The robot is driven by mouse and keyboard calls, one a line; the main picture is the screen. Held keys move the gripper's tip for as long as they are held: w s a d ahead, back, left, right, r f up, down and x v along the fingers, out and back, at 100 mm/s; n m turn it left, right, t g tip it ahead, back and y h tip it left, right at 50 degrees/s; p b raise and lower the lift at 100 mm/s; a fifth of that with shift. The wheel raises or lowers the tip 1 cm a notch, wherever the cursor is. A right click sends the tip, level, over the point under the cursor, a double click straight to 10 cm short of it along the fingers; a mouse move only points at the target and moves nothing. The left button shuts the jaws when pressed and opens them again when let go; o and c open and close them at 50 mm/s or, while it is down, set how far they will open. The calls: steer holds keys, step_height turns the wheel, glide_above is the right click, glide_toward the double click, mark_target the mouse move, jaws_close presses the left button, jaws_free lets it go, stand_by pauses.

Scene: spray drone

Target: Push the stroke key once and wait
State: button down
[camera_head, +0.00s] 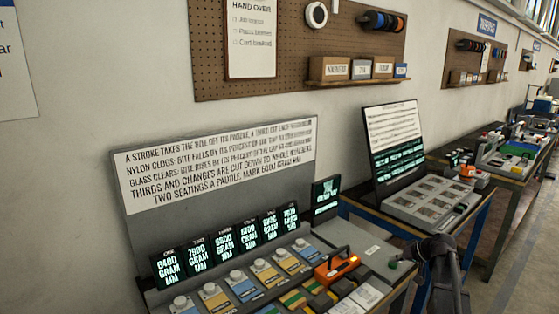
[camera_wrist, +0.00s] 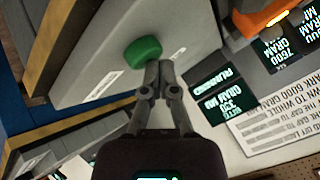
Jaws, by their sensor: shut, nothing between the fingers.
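A round green key (camera_wrist: 143,50), likely the stroke key, stands on a light grey panel in the wrist view. It shows small at the right end of the bench unit (camera_head: 393,265) in the head view. My gripper (camera_wrist: 159,68) is shut and empty, its fingertips right beside the green key's edge. I cannot tell whether they touch it. In the head view my dark gripper is at the lower right, close to the key. A small dark display with green text (camera_head: 325,193) stands behind the unit; in the wrist view its screen (camera_wrist: 216,100) is close to the fingers.
A row of lit gram mm displays (camera_head: 223,245) stands behind several blue and yellow blocks (camera_head: 243,286) with round knobs. An orange-handled device (camera_head: 337,266) sits left of the key. A sloped instruction board (camera_head: 215,165) rises behind. Another bench with a tray (camera_head: 432,203) is further right.

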steer(key=shift+r, duration=0.1)
steer(key=shift+r+p, duration=0.85)
steer(key=shift+p, duration=0.1)
step_height(320, 180, up, 6)
steer(key=p, duration=0.6)
stand_by(0.7)
